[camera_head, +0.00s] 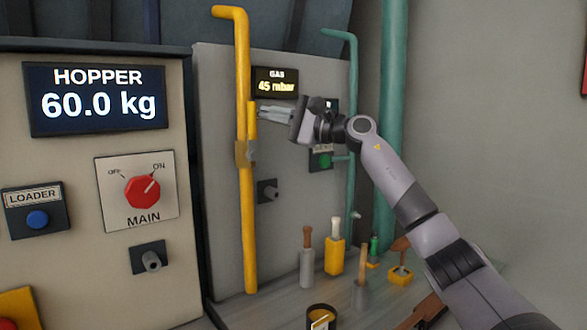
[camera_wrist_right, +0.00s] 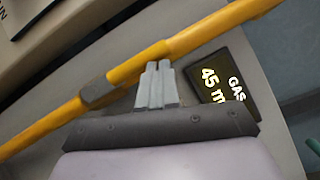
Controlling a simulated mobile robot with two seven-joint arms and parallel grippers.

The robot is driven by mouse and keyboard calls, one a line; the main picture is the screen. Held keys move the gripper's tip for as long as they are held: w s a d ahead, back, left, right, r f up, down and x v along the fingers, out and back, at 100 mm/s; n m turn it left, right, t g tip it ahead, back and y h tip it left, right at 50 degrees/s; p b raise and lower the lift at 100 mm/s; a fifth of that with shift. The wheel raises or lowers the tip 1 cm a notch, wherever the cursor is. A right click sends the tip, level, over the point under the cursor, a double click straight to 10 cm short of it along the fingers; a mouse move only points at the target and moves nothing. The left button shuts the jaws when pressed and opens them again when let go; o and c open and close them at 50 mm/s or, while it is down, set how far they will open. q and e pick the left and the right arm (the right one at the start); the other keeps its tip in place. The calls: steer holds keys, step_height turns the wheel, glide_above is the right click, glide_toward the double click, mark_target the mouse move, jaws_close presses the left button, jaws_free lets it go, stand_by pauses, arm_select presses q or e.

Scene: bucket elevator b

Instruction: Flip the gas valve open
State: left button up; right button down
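The gas valve (camera_head: 245,152) sits on a vertical yellow pipe (camera_head: 242,70) on the grey panel. Its yellow handle (camera_head: 252,120) points up, alongside the pipe. The handle also shows along the pipe in the right wrist view (camera_wrist_right: 140,64). My right gripper (camera_head: 262,112) comes from the right, with its fingertips at the handle's upper part. In the wrist view its fingers (camera_wrist_right: 157,68) are together, with nothing seen between them. I cannot tell whether they touch the handle. The gas display (camera_head: 275,82) above reads 45 mbar. My left gripper is out of view.
A hopper panel (camera_head: 100,200) with a red main switch (camera_head: 143,190) stands at the left. A green button box (camera_head: 321,160) is behind my right wrist. A teal pipe (camera_head: 352,90) runs at the right. Several handled tools and a yellow holder (camera_head: 334,258) stand below.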

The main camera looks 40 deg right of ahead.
stand_by(0.3)
steer(key=b+v, duration=0.3)
steer(key=v, duration=0.4)
steer(key=shift+s, duration=0.1)
stand_by(0.6)
